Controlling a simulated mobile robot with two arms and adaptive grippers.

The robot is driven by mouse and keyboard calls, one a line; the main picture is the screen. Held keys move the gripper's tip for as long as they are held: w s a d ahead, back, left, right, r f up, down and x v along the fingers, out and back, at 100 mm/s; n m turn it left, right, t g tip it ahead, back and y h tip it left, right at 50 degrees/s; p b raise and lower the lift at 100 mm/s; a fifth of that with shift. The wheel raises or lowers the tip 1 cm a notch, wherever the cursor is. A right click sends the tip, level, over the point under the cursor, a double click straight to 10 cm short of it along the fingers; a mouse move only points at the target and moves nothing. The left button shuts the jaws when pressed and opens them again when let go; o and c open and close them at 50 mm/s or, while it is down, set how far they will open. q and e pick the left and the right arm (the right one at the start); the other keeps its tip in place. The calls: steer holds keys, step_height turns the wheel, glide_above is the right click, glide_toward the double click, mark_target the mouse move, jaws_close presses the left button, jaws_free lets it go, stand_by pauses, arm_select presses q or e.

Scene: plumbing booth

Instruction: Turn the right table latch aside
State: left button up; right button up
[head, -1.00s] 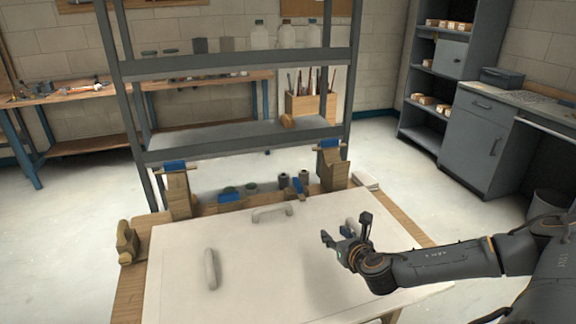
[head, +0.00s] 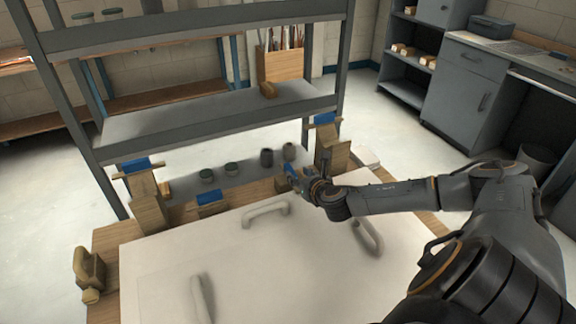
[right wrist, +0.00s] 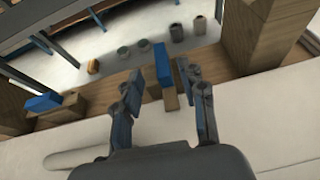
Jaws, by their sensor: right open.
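The left table latch (head: 210,199), also blue on wood, sits farther left on that edge. My left gripper is not in view.
The white panel (head: 170,260) has pale handles (head: 265,213) standing up from it. Wooden posts with blue tops (head: 148,207) (head: 331,145) flank the latches. A grey shelf rack (head: 200,130) stands behind, with jars on its lower level. A wooden clamp (head: 88,272) sits at the left.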

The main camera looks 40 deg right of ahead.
mark_target(289, 167)
steer(key=x, duration=0.9)
steer(key=shift+w+f, duration=0.15)
steer(key=shift+c, duration=0.4)
jaws_close()
